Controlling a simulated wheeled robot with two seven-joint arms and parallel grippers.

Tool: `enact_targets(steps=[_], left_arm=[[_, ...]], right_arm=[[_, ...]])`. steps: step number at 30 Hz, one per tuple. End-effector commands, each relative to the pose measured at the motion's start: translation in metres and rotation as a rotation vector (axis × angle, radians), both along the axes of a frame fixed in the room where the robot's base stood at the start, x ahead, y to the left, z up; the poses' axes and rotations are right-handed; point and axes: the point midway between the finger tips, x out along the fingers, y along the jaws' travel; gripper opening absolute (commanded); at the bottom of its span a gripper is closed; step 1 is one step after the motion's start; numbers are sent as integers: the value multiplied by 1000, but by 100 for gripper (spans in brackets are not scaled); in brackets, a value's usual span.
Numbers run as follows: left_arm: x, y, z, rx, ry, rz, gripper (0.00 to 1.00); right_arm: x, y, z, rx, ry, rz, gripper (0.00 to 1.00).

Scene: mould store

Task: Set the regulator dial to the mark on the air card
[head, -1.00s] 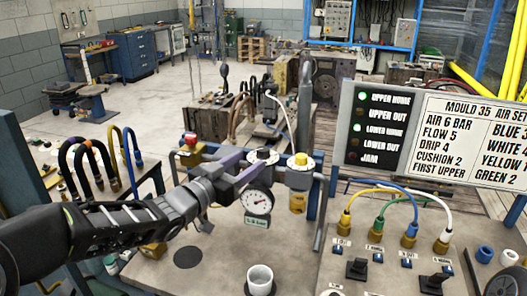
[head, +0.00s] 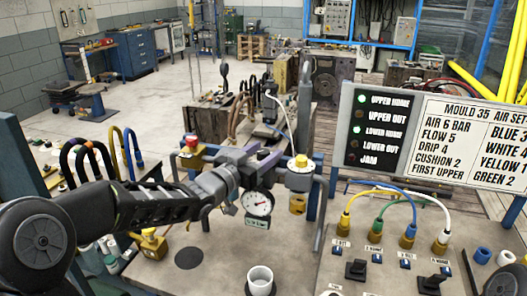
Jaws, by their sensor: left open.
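The air card (head: 473,138) stands at the right in the head view and reads AIR 6 BAR, with FLOW 5, DRIP 4 and CUSHION 2 below. The round white pressure gauge (head: 257,203) faces me on the pipework at the bench's back edge. Its needle is too small to read surely. My left gripper (head: 262,164) is open, just above the gauge at the regulator. Its fingers and wrist hide most of the regulator dial there, and I cannot tell whether they touch it. My right gripper is not in view.
A yellow-topped valve (head: 300,162) stands close right of my left gripper, and a red knob (head: 190,141) to its left. A white cup (head: 260,281) stands on the front of the bench. Coloured hoses (head: 385,195) arch at the right.

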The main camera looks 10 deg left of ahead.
Motion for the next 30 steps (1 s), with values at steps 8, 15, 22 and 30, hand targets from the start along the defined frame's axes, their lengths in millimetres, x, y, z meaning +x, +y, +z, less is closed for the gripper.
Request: enact_targets(steps=[8, 15, 22, 30], left_arm=[[0, 0, 0, 0, 0, 0, 49], [0, 0, 0, 0, 0, 0, 29], [0, 0, 0, 0, 0, 0, 10], [0, 0, 0, 0, 0, 0, 0]], right_arm=[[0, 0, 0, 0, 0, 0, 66], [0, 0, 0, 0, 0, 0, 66], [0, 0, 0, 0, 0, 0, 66], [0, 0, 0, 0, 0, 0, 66]])
